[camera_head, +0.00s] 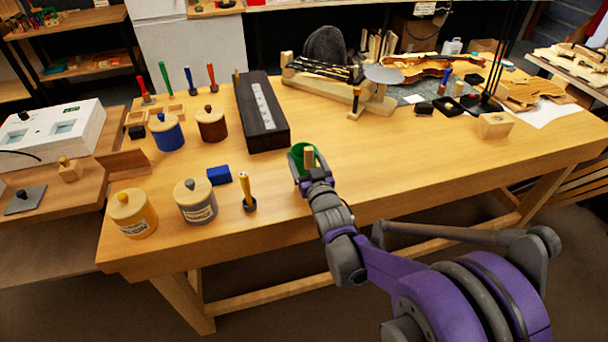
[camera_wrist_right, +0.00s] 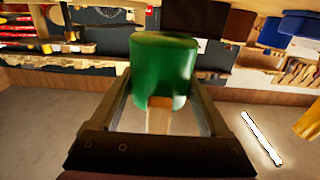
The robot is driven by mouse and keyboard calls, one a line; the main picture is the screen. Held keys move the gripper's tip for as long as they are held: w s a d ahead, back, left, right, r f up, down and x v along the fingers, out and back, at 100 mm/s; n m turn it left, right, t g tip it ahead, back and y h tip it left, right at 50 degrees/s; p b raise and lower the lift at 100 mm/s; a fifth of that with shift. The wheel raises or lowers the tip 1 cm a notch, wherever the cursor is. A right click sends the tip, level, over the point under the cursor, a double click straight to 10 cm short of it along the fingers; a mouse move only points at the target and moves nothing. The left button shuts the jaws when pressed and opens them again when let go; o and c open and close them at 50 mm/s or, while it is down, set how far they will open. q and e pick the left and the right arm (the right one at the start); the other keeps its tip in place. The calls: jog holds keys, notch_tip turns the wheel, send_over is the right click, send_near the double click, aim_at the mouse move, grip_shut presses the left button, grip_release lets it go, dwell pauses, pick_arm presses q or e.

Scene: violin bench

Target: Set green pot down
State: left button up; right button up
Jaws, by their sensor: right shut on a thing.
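The green pot (camera_head: 301,152) is between the fingers of my right gripper (camera_head: 307,167), over the table's front middle in the head view. In the right wrist view the green pot (camera_wrist_right: 163,62) sits between the two finger bars of that gripper (camera_wrist_right: 160,90). My right gripper is shut on it. A pale wooden piece (camera_head: 309,157) shows against the pot, and its attachment is unclear. I cannot tell whether the pot's base touches the table. My left gripper is not in view.
On the wooden table (camera_head: 360,170), blue (camera_head: 168,136), brown (camera_head: 212,128), grey (camera_head: 197,208) and yellow (camera_head: 136,219) pots stand left. A blue block (camera_head: 219,175), an upright yellow-handled tool (camera_head: 247,193) and a long black case (camera_head: 262,115) are nearer. Free tabletop lies right of the gripper.

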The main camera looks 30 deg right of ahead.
aim_at(305, 172)
jog(key=shift+f+b, duration=0.65)
jog(key=shift+f, duration=1.7)
jog(key=shift+f, duration=0.2)
jog(key=o, duration=1.2)
